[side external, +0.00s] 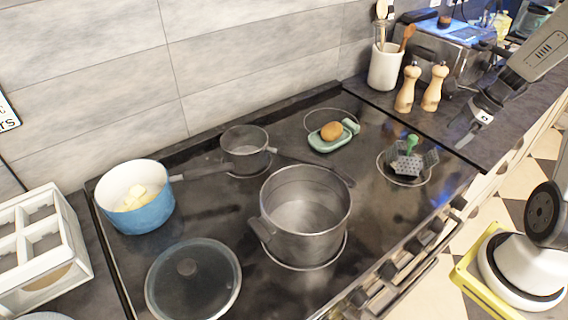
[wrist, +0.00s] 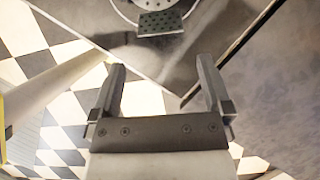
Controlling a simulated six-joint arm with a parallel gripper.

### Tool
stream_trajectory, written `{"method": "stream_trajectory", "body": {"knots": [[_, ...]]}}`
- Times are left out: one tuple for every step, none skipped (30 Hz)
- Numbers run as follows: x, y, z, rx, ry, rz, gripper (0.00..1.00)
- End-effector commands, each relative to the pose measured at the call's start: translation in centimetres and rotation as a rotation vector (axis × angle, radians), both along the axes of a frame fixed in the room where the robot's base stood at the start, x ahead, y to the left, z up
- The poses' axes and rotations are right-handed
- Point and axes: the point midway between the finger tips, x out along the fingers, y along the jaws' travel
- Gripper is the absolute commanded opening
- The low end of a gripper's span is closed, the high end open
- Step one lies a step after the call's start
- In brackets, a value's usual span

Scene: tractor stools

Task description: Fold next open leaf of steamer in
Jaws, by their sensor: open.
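The steamer (side external: 409,162) sits on the right end of the black hob, with perforated grey metal leaves and a green upright handle (side external: 412,142). Some leaves stand raised around it; I cannot tell exactly how many are open. In the wrist view one perforated leaf (wrist: 160,22) shows at the top edge, and the rest of the steamer is cut off. My gripper (wrist: 161,68) is open and empty, its two fingers spread apart. In the side view my gripper (side external: 472,128) hangs to the upper right of the steamer, apart from it.
A large steel pot (side external: 300,237), a small saucepan (side external: 244,143), a blue pot (side external: 131,204) and a glass lid (side external: 193,281) occupy the hob. A green dish with an egg-like item (side external: 331,131) lies behind. Wooden mills (side external: 434,88) and a utensil crock (side external: 385,67) stand at the back right.

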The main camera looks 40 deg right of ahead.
Motion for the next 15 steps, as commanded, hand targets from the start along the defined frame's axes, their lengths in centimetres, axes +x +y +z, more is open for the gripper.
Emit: {"method": "stream_trajectory", "body": {"knots": [[0.0,0.1,-0.6,0.002,0.002,0.001,1.00],[0.0,0.0,-0.8,0.001,0.001,0.001,1.00],[0.0,0.0,-0.9,0.001,0.001,0.000,1.00],[0.0,0.0,-1.0,0.001,0.001,0.000,1.00],[0.0,0.0,-1.1,0.000,0.000,0.001,1.00],[0.0,0.0,-1.1,0.000,0.000,0.001,1.00],[0.0,0.0,-1.1,0.000,0.000,0.001,1.00],[0.0,0.0,-1.1,-0.001,-0.001,0.002,1.00],[0.0,0.0,-1.1,-0.001,-0.001,0.002,1.00],[0.0,0.1,-1.2,-0.001,-0.001,0.002,1.00],[0.0,0.1,-1.2,0.000,0.000,0.002,1.00],[0.1,0.1,-1.3,0.000,0.000,0.002,1.00],[0.1,0.1,-1.4,0.000,0.000,0.002,1.00],[0.1,0.2,-1.5,0.001,0.001,0.003,1.00],[0.2,0.2,-1.7,0.001,0.000,0.004,1.00]]}}
